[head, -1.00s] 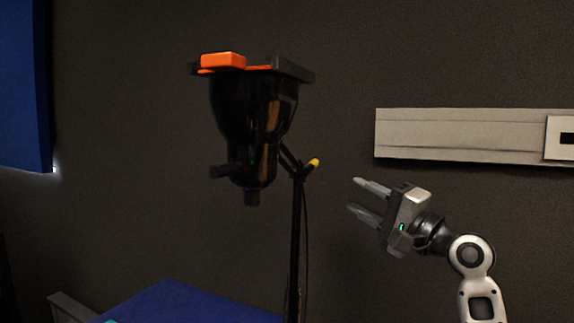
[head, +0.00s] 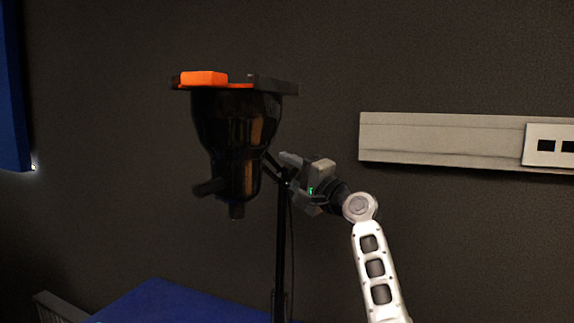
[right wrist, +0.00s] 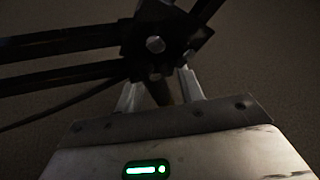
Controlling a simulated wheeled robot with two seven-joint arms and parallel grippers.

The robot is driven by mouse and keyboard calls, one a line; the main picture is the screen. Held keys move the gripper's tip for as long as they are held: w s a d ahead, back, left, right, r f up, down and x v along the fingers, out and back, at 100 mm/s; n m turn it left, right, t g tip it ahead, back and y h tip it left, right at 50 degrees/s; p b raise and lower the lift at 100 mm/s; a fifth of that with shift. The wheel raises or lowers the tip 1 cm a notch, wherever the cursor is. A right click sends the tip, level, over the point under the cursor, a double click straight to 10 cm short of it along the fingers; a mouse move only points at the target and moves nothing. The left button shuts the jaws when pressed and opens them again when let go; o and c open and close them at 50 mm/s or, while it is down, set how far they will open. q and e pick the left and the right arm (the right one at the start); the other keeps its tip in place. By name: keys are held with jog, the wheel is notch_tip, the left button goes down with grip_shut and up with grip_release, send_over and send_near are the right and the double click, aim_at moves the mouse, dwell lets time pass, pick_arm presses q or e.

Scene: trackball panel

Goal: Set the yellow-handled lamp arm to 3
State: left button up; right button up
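The lamp (head: 236,125) is a black, bell-shaped head with an orange piece on top, held by a dark jointed arm on a thin black stand (head: 281,250). My right gripper (head: 285,172) is at the joint where the arm meets the stand. In the right wrist view the dark joint block (right wrist: 165,40) lies just beyond the fingers (right wrist: 160,92), which stand apart on either side of a dark rod. Contact with the rod cannot be made out. The yellow handle is hidden now. I see no scale or number. My left gripper is out of view.
A grey rail (head: 440,138) with a socket plate (head: 550,146) runs along the dark wall at the right. A blue surface (head: 165,303) lies below the lamp. A blue panel (head: 12,90) hangs at the far left.

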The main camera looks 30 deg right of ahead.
jog(key=shift+w+a+r, duration=0.1)
jog(key=shift+w, duration=0.15)
grip_shut()
